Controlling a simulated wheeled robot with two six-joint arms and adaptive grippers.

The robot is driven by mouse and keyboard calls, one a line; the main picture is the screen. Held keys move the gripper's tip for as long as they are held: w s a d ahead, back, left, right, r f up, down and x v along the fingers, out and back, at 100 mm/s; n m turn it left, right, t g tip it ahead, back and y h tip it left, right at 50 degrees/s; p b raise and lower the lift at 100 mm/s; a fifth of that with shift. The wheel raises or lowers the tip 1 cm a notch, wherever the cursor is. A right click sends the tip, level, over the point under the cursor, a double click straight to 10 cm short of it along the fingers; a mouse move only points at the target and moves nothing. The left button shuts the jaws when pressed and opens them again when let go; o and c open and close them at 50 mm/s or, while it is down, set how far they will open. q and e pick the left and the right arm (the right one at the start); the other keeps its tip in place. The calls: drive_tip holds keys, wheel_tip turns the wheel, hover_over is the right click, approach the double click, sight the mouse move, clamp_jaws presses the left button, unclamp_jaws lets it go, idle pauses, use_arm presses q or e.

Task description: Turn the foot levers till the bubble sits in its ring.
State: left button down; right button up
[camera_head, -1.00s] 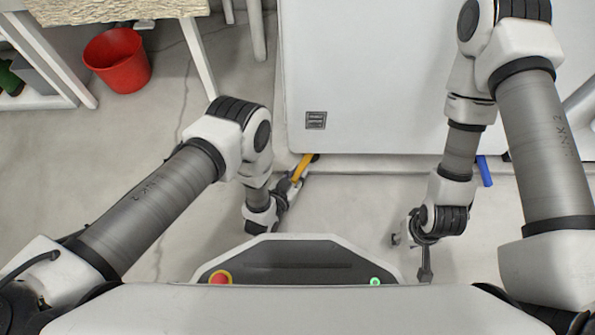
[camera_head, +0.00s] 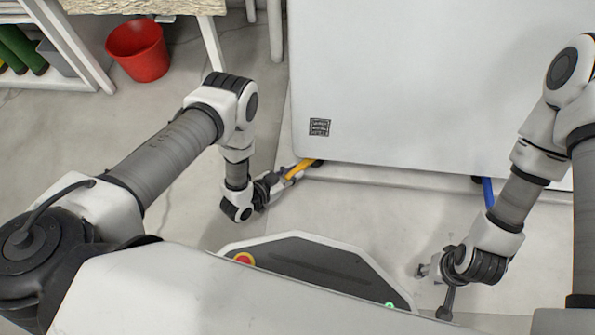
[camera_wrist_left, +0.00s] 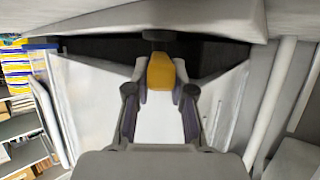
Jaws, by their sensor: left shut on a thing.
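The yellow foot lever (camera_head: 301,168) sticks out from under the lower left corner of the large white cabinet (camera_head: 420,100). My left gripper (camera_head: 289,177) is shut on this lever; the left wrist view shows the yellow end (camera_wrist_left: 160,72) between the two fingers. The blue foot lever (camera_head: 488,192) shows under the cabinet's lower edge to the right, partly behind my right arm. My right gripper (camera_head: 434,290) is apart from both levers, low over the floor, with its fingers spread and nothing seen between them. No bubble or ring can be made out.
A red bucket (camera_head: 138,52) stands on the floor at the upper left, beside a table leg (camera_head: 214,45). A white shelf (camera_head: 78,47) with green items is at the far left.

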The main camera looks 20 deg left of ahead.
use_arm(q)
drive_tip(key=c, duration=1)
unclamp_jaws()
drive_tip(key=shift+w+d, duration=0.1)
drive_tip(key=v, duration=1.2)
drive_tip(key=shift+r, duration=0.1)
